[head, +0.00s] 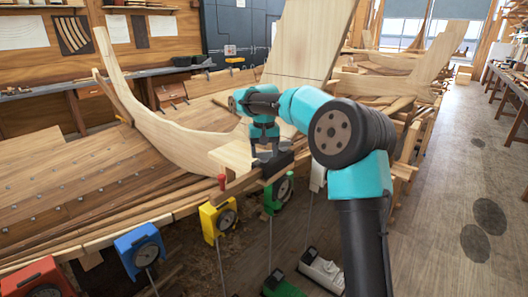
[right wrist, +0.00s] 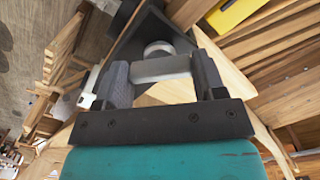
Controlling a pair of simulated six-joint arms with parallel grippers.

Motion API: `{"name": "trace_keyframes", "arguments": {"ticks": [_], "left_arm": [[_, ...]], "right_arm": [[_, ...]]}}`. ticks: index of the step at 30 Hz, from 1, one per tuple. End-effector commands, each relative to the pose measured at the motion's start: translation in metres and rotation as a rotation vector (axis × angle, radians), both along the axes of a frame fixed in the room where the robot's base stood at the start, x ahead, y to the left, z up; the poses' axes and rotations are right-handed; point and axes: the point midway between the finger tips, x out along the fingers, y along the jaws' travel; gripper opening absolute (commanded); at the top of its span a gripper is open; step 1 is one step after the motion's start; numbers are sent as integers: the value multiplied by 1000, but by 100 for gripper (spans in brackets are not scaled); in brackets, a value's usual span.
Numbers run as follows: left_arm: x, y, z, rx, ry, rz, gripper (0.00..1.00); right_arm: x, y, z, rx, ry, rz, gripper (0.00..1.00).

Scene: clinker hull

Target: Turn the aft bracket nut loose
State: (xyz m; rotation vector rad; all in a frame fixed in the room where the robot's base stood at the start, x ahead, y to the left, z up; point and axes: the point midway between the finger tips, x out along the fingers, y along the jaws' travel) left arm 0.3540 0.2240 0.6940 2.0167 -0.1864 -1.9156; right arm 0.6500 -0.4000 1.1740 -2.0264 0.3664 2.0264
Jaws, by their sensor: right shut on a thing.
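My right gripper (head: 264,152) reaches down at the end of the hull over a dark bracket (head: 280,166). In the right wrist view its two grey fingers (right wrist: 160,82) are shut on a pale grey piece (right wrist: 161,69), which I take to be the aft bracket nut. It spans the gap between the fingers. A round, light end (right wrist: 158,47) shows just beyond it, against the dark bracket plate (right wrist: 147,27). In the head view the nut is hidden by the gripper. I cannot tell how far it has turned. My left gripper is not in view.
The planked hull (head: 80,190) fills the left, with a curved timber (head: 165,132) rising from it. Along its edge hang yellow (head: 208,217), blue (head: 128,242), red (head: 28,275) and green (head: 268,200) dial boxes. A white device (head: 322,270) sits low.

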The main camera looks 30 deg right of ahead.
Motion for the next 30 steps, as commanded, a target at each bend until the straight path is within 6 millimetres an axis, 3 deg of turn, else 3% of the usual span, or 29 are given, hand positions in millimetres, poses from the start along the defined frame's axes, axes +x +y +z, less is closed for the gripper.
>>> {"name": "trace_keyframes", "arguments": {"ticks": [14,30], "left_arm": [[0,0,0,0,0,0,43],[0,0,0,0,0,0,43]], "right_arm": [[0,0,0,0,0,128,40],[0,0,0,0,0,572,40]]}}
